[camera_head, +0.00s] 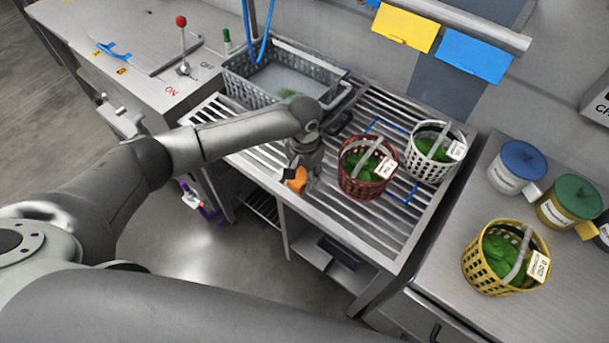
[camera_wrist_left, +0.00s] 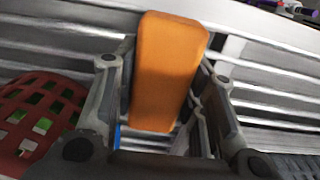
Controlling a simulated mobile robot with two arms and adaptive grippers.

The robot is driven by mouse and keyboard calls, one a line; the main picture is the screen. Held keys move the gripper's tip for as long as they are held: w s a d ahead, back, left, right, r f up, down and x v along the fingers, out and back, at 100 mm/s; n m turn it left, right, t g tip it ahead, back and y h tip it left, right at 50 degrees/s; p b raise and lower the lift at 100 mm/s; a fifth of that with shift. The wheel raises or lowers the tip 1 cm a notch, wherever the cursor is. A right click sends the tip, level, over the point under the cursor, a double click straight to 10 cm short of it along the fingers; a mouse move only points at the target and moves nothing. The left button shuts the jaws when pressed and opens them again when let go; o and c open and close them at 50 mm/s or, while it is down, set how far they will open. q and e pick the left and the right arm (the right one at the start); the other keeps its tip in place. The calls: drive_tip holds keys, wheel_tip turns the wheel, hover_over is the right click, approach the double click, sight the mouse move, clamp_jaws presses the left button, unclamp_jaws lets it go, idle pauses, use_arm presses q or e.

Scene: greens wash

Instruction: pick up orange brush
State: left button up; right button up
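The orange brush (camera_head: 297,181) shows as an orange block at the front edge of the slatted metal table, under my left gripper (camera_head: 305,172). In the left wrist view the brush (camera_wrist_left: 168,65) stands out large between the fingers of my left gripper (camera_wrist_left: 165,100). One finger lies close along each side of it, and the gripper looks shut on it. Bristles are not visible. Whether the brush still touches the slats is hard to tell. My right gripper is not in view.
A red basket (camera_head: 352,187) of greens stands just right of my left gripper. A white basket (camera_head: 418,169) is behind it, and a yellow basket (camera_head: 470,270) is on the right counter. A grey wash crate (camera_head: 243,92) is at the back left. Open slats lie in front of the red basket.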

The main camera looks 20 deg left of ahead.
sight(305, 172)
use_arm(q)
drive_tip(key=c, duration=0.4)
drive_tip(key=shift+r, duration=0.45)
wheel_tip(305, 172, up, 2)
drive_tip(key=shift+s+d+r+b, duration=0.1)
drive_tip(key=shift+r+b, duration=0.15)
drive_tip(key=shift+b, duration=0.35)
drive_tip(key=s+d+r+b, duration=0.1)
drive_tip(key=s+d+r, duration=0.4)
drive_tip(key=s+r, duration=0.4)
drive_tip(key=s, duration=0.3)
drive_tip(key=shift+s+d+r, duration=0.2)
drive_tip(key=shift+s+r, duration=0.1)
